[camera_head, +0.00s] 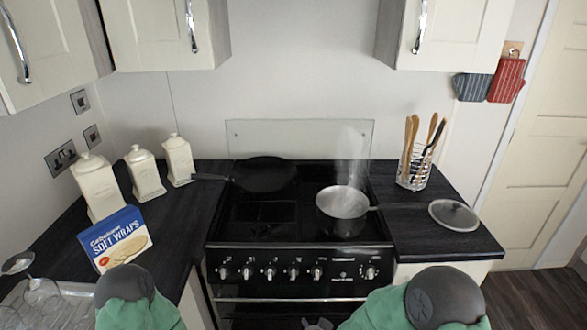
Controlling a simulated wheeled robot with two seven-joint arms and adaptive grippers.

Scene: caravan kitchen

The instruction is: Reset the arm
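My two arms show only in part at the bottom edge. My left arm (126,298) is a green link with a dark round cap in front of the left counter. My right arm (425,302) is a similar green link with a dark cap, in front of the cooker and right counter.
The black cooker (258,232) carries a frying pan (262,174) and a steaming saucepan (343,203). A lid (454,215) and utensil holder (413,173) stand right.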

